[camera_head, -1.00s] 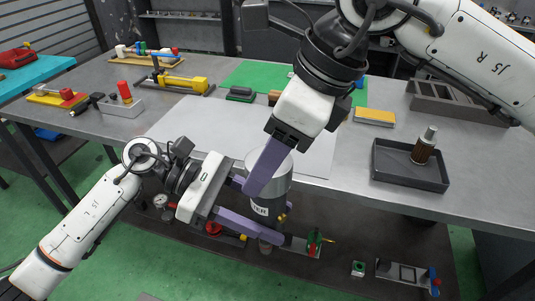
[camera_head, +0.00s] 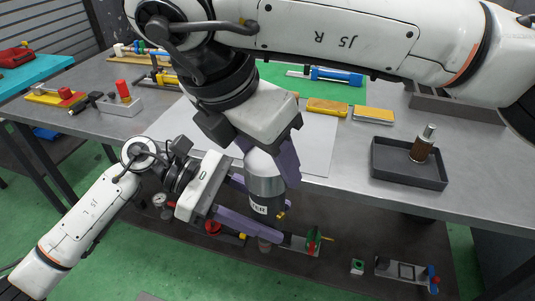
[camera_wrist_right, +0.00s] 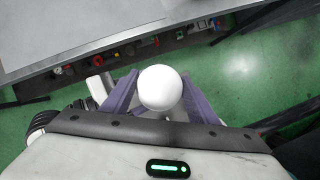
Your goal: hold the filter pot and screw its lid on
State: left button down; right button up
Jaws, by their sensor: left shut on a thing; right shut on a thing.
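The filter pot (camera_head: 265,187) is a grey cylinder with a partly covered label, upright beyond the table's front edge. My left gripper (camera_head: 262,207) is shut on it from the left, its purple fingers along the pot's sides. My right gripper (camera_head: 275,165) is above, pointing down at the pot's top. In the right wrist view the lid (camera_wrist_right: 160,88) is a smooth white round shape between the purple fingers of my right gripper, which is shut on it. The seam between lid and pot is hidden, so I cannot tell how they meet.
A dark tray (camera_head: 408,181) holding a brown cylindrical part (camera_head: 423,145) stands on the table at right. Yellow blocks (camera_head: 373,115) and a blue cylinder (camera_head: 337,75) lie behind. Several small fittings lie on the lower shelf (camera_head: 330,265) beneath the pot.

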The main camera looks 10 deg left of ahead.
jog(key=m, duration=0.3)
jog(key=m+g+h, duration=0.1)
jog(key=m, duration=0.1)
jog(key=shift+m+g+h, duration=0.3)
jog(key=shift+m, duration=0.1)
jog(key=m+g, duration=0.2)
jog(key=m, duration=0.3)
jog(key=o, duration=1)
jog(key=shift+r, duration=2.25)
jog(key=shift+c, duration=0.2)
